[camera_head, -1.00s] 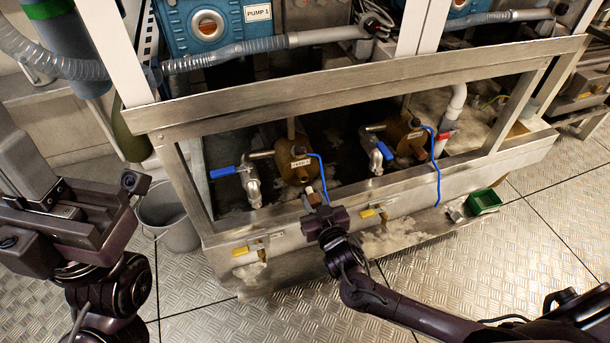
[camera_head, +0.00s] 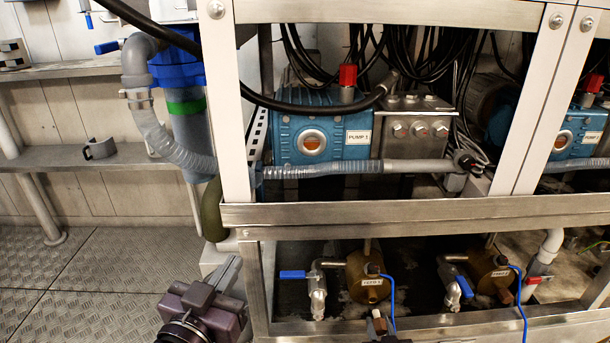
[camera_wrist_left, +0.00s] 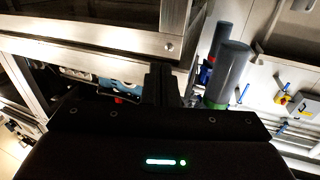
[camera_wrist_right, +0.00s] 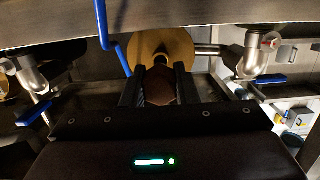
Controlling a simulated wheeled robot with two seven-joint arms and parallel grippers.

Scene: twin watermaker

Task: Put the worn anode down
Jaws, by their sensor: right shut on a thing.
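The worn anode is most likely the brown hexagonal-headed piece (camera_wrist_right: 160,86) between the fingers of my right gripper (camera_wrist_right: 160,92) in the right wrist view. The fingers hide its sides, and its far end is hidden. In the head view a small pale and brown piece (camera_head: 378,321) shows at the bottom edge, above the barely visible right gripper (camera_head: 388,339). It is in front of the left brass housing (camera_head: 366,278). My left gripper (camera_head: 228,272) is left of the steel frame; its fingers look closed together and empty in the left wrist view (camera_wrist_left: 162,84).
A steel frame rail (camera_head: 400,212) crosses above the brass housings. Blue-handled valves (camera_head: 317,285) and a blue cable (camera_head: 392,300) are close to the right gripper. A grey shelf (camera_head: 120,157) is at the left, with bare floor (camera_head: 100,265) below.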

